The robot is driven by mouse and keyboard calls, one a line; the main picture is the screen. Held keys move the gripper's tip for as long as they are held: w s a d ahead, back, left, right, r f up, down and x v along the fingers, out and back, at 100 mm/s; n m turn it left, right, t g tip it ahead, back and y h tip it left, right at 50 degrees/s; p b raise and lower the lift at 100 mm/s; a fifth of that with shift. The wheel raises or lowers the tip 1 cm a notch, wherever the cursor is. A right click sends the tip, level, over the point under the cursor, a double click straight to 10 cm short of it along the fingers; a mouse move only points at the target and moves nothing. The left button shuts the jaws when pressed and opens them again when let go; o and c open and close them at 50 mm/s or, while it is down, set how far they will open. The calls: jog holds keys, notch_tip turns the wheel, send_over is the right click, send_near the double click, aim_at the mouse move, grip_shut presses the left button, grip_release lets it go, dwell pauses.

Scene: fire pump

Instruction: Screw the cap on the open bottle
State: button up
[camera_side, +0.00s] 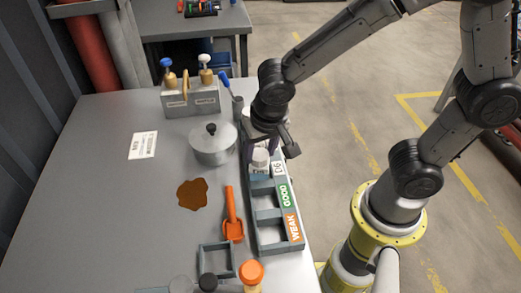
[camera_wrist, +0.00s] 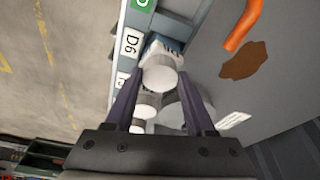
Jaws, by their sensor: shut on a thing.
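My gripper (camera_side: 262,147) reaches down over the far end of the grey rack (camera_side: 262,238). In the wrist view its two fingers (camera_wrist: 158,82) are shut on a white round cap (camera_wrist: 160,74), one finger on each side. The cap also shows in the side view (camera_side: 260,157), at the rack compartment by the D6 label (camera_side: 277,168). A pale, blue-marked body (camera_wrist: 163,46) shows just past the cap. I cannot tell whether the cap is seated on a bottle, as the neck is hidden. More white round tops (camera_wrist: 146,106) lie behind it, between the fingers.
A lidded grey pot (camera_side: 212,143) stands close left of my gripper. An orange scoop (camera_side: 232,216), a brown spill (camera_side: 192,194), and an orange-capped bottle (camera_side: 251,272) are nearer the camera. The left tabletop is mostly clear.

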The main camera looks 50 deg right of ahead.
jog(key=shift+m, duration=0.6)
jog(key=o, duration=1.5)
jog(key=shift+r, duration=0.7)
jog(key=shift+r, duration=0.35)
jog(key=shift+r, duration=0.45)
jog(key=shift+r, duration=2.5)
